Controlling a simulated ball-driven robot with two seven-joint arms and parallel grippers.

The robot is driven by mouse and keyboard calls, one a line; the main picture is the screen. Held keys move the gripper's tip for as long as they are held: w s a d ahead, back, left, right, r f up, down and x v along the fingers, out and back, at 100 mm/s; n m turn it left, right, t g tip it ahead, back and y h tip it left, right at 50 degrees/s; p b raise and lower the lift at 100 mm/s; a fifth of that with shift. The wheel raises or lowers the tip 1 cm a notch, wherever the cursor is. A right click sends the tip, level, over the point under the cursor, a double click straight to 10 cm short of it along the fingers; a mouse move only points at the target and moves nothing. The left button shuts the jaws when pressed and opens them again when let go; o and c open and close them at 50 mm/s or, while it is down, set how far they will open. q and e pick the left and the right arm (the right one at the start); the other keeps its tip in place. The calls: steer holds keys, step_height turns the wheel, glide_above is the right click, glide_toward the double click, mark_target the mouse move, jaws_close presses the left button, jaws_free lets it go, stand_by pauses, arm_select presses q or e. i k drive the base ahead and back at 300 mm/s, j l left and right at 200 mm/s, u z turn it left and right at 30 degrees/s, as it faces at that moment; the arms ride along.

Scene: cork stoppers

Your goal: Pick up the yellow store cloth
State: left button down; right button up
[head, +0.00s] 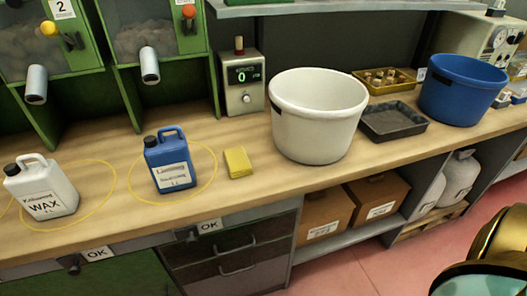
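A yellow folded cloth (238,162) lies flat on the wooden bench top (245,206) in the head view. It is a small block-like shape, just right of a blue jug (169,162) and left of a large white tub (316,122). Nothing lies on it and it is fully visible. Neither of my grippers shows in this view.
A white wax jug (42,192) stands at the left; yellow rings mark the bench around both jugs. A display box (243,84), dark tray (393,121), cork tray (382,76) and blue tub (463,90) stand further right or back. Bench in front of the cloth is clear.

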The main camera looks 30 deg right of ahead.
mark_target(238, 166)
steer(key=z, duration=0.8)
steer(key=u, duration=1.3)
steer(key=z, duration=1.3)
